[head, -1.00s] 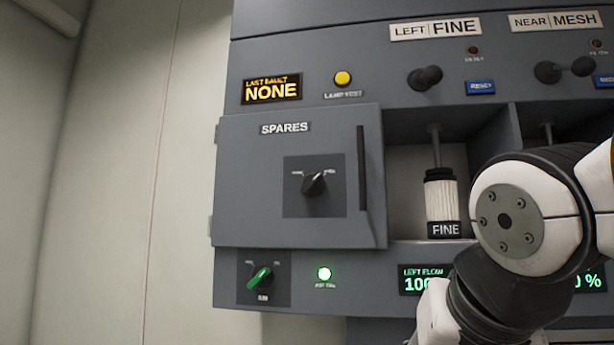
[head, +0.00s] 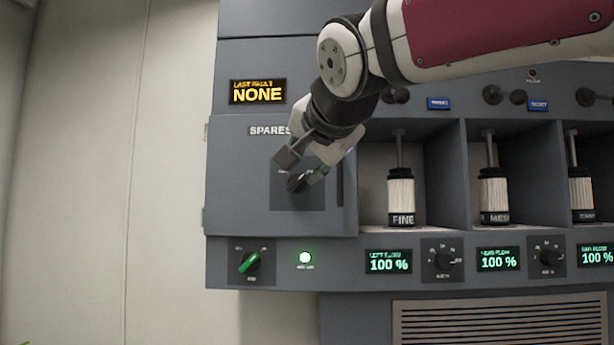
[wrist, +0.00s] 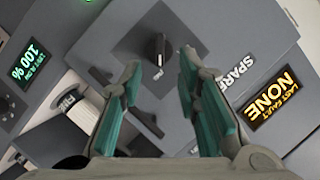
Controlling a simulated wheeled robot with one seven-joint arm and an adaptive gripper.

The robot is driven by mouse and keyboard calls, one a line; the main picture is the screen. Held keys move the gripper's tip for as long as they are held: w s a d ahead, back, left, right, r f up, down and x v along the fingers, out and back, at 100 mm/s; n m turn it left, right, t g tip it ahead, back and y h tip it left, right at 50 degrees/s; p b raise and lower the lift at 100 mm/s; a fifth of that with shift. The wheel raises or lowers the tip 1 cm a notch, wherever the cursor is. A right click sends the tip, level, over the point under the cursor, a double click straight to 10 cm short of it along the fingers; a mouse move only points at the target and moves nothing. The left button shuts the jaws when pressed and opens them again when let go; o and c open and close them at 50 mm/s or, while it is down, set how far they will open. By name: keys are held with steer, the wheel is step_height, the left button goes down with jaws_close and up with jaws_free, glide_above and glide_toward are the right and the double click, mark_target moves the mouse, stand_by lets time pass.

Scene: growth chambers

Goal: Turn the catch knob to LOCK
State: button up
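The dark catch knob (head: 296,184) is on a dark square plate on the grey SPARES door (head: 228,190). In the head view it is partly hidden by my gripper (head: 300,170), which is in front of the door. In the wrist view the knob (wrist: 157,48) shows just beyond and between the fingertips of my gripper (wrist: 159,66). The green-padded fingers are apart, with a visible gap on each side of the knob. The knob's markings are too small to read, so I cannot tell its setting. The door looks closed.
A dark vertical door handle (head: 340,178) is right of the knob plate. Open bays with filter cartridges (head: 401,196) are to the right. A plain wall (head: 110,150) is to the left.

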mark_target(295, 183)
steer(key=p+x, duration=0.1)
steer(key=x, duration=0.6)
steer(key=shift+w+a, duration=0.1)
steer(key=shift+c, duration=0.2)
jaws_close()
